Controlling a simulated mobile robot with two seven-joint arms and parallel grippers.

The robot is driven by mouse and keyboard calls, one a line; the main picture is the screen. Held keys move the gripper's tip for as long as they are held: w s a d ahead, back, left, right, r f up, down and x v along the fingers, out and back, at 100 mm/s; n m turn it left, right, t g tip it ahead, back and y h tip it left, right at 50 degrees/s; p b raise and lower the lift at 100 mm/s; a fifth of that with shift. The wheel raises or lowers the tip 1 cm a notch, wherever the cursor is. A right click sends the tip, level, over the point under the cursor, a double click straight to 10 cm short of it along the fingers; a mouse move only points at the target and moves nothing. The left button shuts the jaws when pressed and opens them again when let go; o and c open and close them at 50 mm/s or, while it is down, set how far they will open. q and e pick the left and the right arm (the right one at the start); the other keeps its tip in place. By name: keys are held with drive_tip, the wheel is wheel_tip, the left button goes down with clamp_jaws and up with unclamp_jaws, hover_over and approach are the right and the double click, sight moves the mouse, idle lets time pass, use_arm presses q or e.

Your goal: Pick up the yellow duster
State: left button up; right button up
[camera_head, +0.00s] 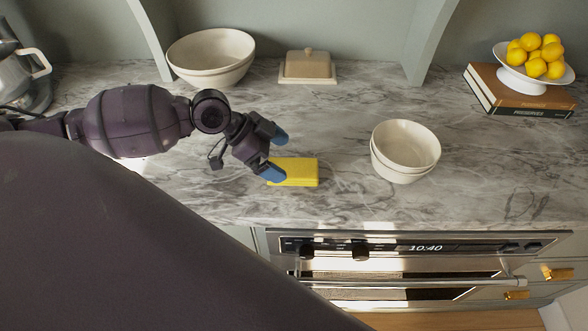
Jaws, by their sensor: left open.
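The yellow duster (298,172) is a small yellow block lying on the marble counter, near its front edge in the middle of the view. My left gripper (274,156) reaches in from the left with its blue-tipped fingers spread open. The nearer fingertip overlaps the duster's left end in the picture, and the farther fingertip is above and left of it. I cannot tell whether the finger touches the duster. The duster's left end is partly hidden by that fingertip. My right gripper is out of view.
Stacked cream bowls (405,150) stand right of the duster. A large bowl (211,57) and a butter dish (307,67) are at the back. Lemons on a white stand (533,82) rest on books (519,97). An oven (420,262) is below the counter (480,165), which has free room at right.

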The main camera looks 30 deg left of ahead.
sight(299, 167)
use_arm(q)
drive_tip(key=shift+x, duration=0.75)
drive_tip(key=x, duration=0.3)
drive_tip(key=shift+w+r, duration=0.1)
drive_tip(key=shift+w, duration=0.25)
drive_tip(key=shift+w+d+f, duration=0.2)
drive_tip(key=shift+d+f, duration=0.15)
drive_tip(key=shift+f, duration=0.2)
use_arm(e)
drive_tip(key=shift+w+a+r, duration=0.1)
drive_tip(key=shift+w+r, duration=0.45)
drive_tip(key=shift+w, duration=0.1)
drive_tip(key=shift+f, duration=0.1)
